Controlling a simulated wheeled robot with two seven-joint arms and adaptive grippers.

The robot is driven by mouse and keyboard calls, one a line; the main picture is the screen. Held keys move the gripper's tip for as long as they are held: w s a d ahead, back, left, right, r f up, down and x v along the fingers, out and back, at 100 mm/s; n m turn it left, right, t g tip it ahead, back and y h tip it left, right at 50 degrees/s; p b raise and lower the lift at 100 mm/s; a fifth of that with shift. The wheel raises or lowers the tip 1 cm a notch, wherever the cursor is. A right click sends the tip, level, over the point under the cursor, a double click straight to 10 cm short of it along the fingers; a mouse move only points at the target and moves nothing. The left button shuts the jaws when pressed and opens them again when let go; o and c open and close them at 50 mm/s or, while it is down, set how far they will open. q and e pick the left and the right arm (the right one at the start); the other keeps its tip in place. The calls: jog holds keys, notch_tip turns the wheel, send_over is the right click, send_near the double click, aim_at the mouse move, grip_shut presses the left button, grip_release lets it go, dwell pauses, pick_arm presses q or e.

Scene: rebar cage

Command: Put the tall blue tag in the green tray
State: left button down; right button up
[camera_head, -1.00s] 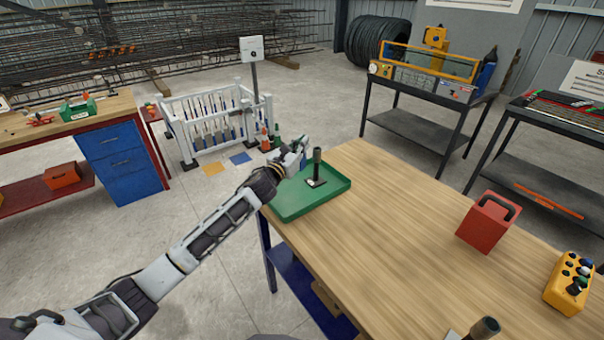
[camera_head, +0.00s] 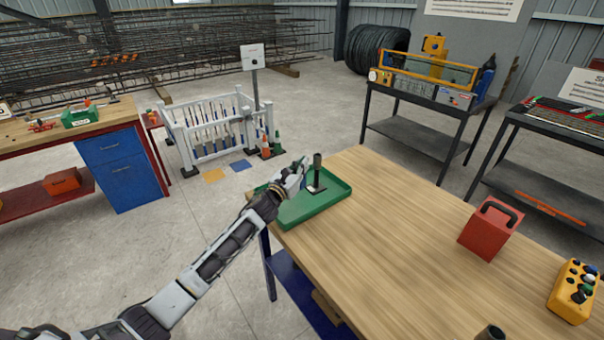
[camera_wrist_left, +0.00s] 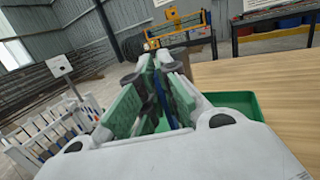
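The green tray (camera_head: 330,203) lies on the far left corner of the wooden table. My left gripper (camera_head: 301,168) is over the tray's far left side, left of a dark upright post (camera_head: 317,172) with a pale base. In the left wrist view, a narrow blue strip, which looks like the tall blue tag (camera_wrist_left: 162,96), sits between the green-padded fingers of my left gripper (camera_wrist_left: 153,70). The fingers appear closed on it. Its lower end is hidden. Part of the tray (camera_wrist_left: 238,101) shows right of the fingers. My right gripper is out of view.
A red box with a black handle (camera_head: 489,232) and a yellow button box (camera_head: 573,292) stand on the table's right. Another dark post (camera_head: 491,333) shows at the bottom edge. The table middle (camera_head: 400,230) is clear. A white fence (camera_head: 212,128) stands on the floor beyond.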

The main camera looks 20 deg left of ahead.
aim_at(302, 189)
pick_arm(q)
jog(key=shift+f, duration=1.6)
jog(key=c, duration=1.7)
grip_release()
jog(key=shift+o, duration=0.3)
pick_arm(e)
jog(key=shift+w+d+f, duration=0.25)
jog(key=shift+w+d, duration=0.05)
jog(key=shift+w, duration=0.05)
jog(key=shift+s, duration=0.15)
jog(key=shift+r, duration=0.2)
